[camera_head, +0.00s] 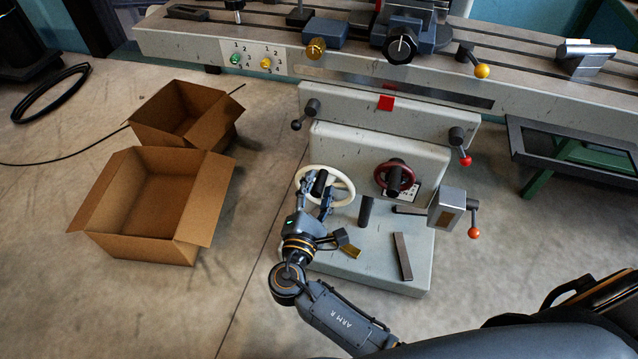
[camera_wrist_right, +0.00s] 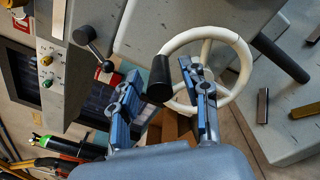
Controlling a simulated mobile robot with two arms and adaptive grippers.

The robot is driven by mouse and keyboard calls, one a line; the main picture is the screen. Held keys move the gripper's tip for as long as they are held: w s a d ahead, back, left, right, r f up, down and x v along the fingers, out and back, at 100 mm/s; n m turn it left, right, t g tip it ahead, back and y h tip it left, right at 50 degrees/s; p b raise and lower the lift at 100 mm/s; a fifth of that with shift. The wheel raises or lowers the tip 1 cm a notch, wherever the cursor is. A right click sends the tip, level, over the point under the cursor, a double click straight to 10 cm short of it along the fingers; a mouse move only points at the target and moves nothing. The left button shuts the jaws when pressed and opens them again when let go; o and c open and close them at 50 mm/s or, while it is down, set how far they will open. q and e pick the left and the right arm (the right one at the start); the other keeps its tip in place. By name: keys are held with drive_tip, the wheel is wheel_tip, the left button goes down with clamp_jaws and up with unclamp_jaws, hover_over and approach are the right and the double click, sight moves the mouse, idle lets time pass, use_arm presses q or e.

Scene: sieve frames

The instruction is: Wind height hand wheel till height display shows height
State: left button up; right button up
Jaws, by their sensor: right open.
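A white hand wheel (camera_head: 344,177) with a black handle (camera_head: 320,180) is on the front of the machine's grey column. A dark red hand wheel (camera_head: 408,179) sits to its right. My right gripper (camera_head: 316,193) is at the white wheel, its fingers open on either side of the black handle. In the right wrist view the white wheel (camera_wrist_right: 243,58) is close, and its black handle (camera_wrist_right: 159,80) lies between the spread blue-grey fingers (camera_wrist_right: 160,97); I cannot tell whether they touch it. I make out no readable height display. My left gripper is not in view.
Two open cardboard boxes (camera_head: 103,215) stand on the floor at left. A grey box with an orange-knobbed lever (camera_head: 473,232) juts out at right. A ball lever (camera_head: 297,124) is above the white wheel. Metal bars (camera_head: 402,258) lie on the machine base (camera_head: 365,278).

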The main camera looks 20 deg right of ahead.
drive_tip(key=shift+w+d, duration=0.35)
drive_tip(key=shift+w, duration=0.15)
clamp_jaws()
drive_tip(key=shift+d, duration=0.1)
